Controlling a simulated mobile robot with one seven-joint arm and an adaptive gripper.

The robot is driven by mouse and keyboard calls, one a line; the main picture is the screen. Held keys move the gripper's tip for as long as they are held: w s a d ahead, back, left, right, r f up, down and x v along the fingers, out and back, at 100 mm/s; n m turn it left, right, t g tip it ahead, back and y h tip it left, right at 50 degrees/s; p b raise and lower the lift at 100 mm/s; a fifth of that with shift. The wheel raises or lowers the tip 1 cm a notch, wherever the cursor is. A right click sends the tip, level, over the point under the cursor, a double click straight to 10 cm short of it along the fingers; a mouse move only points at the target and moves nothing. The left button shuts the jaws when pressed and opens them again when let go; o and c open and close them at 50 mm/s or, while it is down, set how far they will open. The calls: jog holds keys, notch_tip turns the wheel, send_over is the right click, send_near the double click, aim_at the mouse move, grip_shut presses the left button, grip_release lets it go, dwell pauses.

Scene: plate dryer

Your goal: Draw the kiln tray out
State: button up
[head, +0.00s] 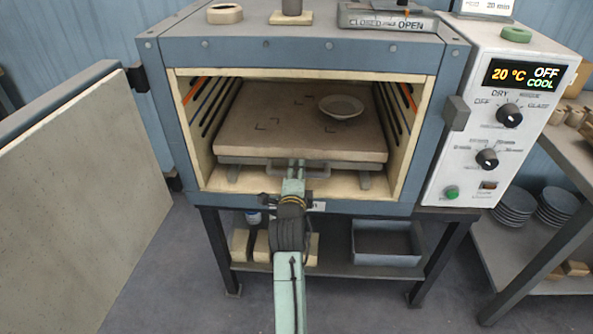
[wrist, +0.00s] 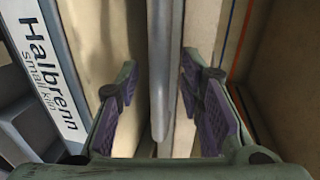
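The kiln tray (head: 262,128) is a flat grey-brown slab inside the open kiln. A white dish (head: 341,105) sits on its far right part. The tray's metal handle (head: 318,171) is at its front edge. My gripper (head: 296,168) is at the left part of this handle. In the wrist view, my gripper (wrist: 158,80) is open, its purple-padded fingers on either side of the handle bar (wrist: 160,65). Gaps show between the bar and both pads. My arm hides part of the kiln's front lower edge.
The kiln door (head: 85,190) stands wide open at the left. The control panel (head: 505,110) at the right reads 20 °C and OFF. A grey bin (head: 386,243) is on the shelf below the kiln. A side table (head: 530,255) with stacked plates stands at the right.

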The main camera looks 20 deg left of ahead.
jog(key=shift+w+a+f, duration=0.1)
jog(key=shift+w, duration=0.25)
jog(key=shift+c, duration=0.4)
grip_shut()
dwell(0.4)
